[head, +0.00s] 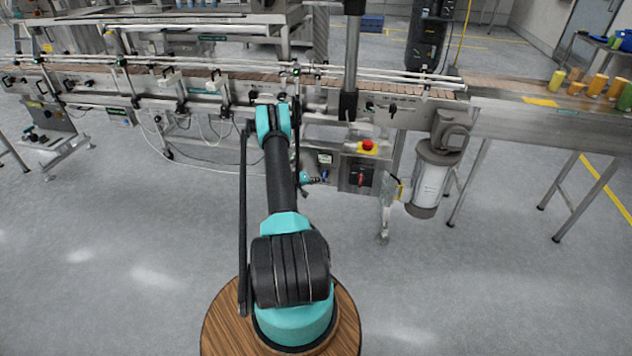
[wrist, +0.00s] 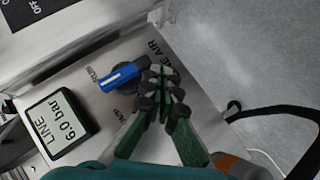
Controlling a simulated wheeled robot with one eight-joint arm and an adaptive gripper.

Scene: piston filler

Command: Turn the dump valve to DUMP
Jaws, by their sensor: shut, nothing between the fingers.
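The dump valve's blue knob (wrist: 119,77) sits on a steel panel in the wrist view, with a white line along its handle. The handle slants from lower left to upper right. A RUN label lies just left of it, and a partly hidden label ending in "UMP" lies below. My gripper (wrist: 161,80) is shut and empty, with its dark fingertips at the knob's right end. They overlap the knob's edge in the picture; I cannot tell whether they touch. In the head view the gripper (head: 319,180) is small, near the panel below the conveyor.
A pressure display (wrist: 59,126) reading LINE 6.0 bar is left of the knob. A grey box with an OFF label (wrist: 28,8) stands above. In the head view, a red emergency button (head: 368,146) and a red switch (head: 361,179) are to the right. The floor in front is clear.

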